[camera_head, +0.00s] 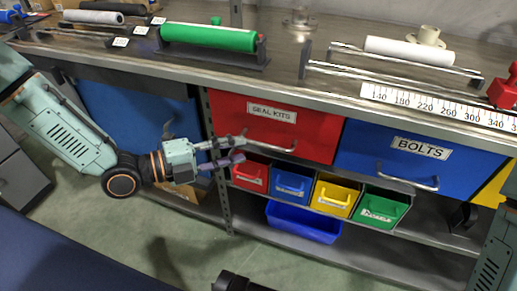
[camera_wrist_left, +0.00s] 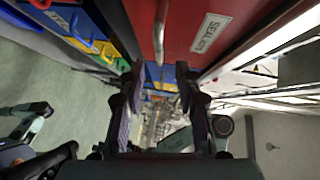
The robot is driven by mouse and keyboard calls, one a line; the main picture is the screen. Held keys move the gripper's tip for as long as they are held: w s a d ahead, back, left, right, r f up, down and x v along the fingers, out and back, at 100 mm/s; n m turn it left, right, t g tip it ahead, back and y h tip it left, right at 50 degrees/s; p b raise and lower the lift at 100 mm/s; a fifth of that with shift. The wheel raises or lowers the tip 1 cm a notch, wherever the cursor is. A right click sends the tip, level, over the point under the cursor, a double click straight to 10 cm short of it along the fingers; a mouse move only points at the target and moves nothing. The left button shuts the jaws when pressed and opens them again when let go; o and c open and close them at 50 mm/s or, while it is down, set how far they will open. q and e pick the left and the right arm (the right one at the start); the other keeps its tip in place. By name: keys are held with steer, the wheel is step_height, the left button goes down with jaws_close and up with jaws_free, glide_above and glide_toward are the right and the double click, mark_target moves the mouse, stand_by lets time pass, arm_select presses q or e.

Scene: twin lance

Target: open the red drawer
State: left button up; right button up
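The red drawer (camera_head: 305,130), labelled "SEAL KITS", sits under the workbench and looks shut, its front in line with the blue one beside it. Its metal bar handle (camera_head: 270,143) runs along the lower front. My left gripper (camera_head: 238,151) is at the handle's left end, fingers spread and pointing right. In the left wrist view, the two fingers (camera_wrist_left: 162,110) stand apart with nothing gripped. There the handle (camera_wrist_left: 159,32) shows ahead, lined up with the gap between them, beside the red front (camera_wrist_left: 225,22). Whether a finger touches the handle cannot be told. My right gripper is not visible.
The blue BOLTS drawer (camera_head: 412,160) is to the right. Small red, blue, yellow and green bins (camera_head: 380,207) hang close below the red drawer. A shelf post (camera_head: 222,190) stands near the gripper. The floor (camera_head: 150,245) in front is mostly clear.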

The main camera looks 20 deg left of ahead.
mark_target(264, 145)
arm_select(q)
steer(key=shift+b+x, duration=2.3)
steer(key=shift+x, duration=1.55)
steer(key=shift+c, duration=0.5)
jaws_close()
